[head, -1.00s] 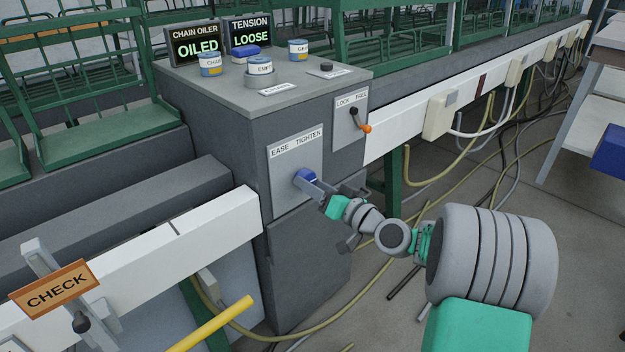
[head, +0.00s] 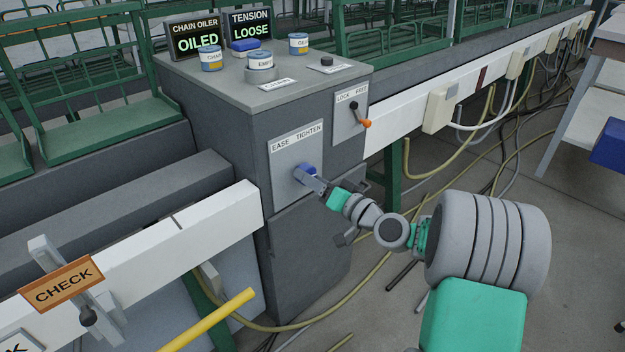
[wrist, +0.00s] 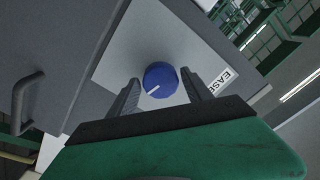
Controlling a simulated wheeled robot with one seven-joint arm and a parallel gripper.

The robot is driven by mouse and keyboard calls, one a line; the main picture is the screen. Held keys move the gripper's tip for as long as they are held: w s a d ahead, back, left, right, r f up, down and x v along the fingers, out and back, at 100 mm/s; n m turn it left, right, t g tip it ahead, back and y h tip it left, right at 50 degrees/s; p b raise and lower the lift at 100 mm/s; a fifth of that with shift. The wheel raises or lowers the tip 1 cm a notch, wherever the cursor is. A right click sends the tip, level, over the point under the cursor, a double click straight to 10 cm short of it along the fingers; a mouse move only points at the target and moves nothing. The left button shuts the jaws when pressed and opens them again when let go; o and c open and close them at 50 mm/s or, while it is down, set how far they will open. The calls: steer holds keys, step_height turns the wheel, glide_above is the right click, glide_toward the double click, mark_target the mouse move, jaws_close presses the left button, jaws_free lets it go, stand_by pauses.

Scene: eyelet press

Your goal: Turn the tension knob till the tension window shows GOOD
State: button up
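The blue round tension knob (head: 307,170) is on a light plate (head: 284,178) marked EASE TIGHTEN, on the front of the grey cabinet. In the wrist view the knob (wrist: 160,80) shows a white pointer line toward the lower left. My gripper (head: 312,178) is at the knob. In the wrist view my gripper (wrist: 160,78) has its fingers apart, one on each side of the knob, with a small gap visible on both sides. The tension window (head: 250,25) on top of the cabinet reads LOOSE in green.
The chain oiler window (head: 197,40) reads OILED. A LOCK FREE lever (head: 365,123) with an orange end sits right of the knob. A CHECK sign (head: 62,284) and yellow bar (head: 210,320) are at lower left.

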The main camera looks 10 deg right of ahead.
steer(key=shift+o, duration=0.9)
steer(key=p+v, duration=0.1)
steer(key=v, duration=0.6)
steer(key=shift+s+d, duration=0.2)
steer(key=shift+s, duration=0.15)
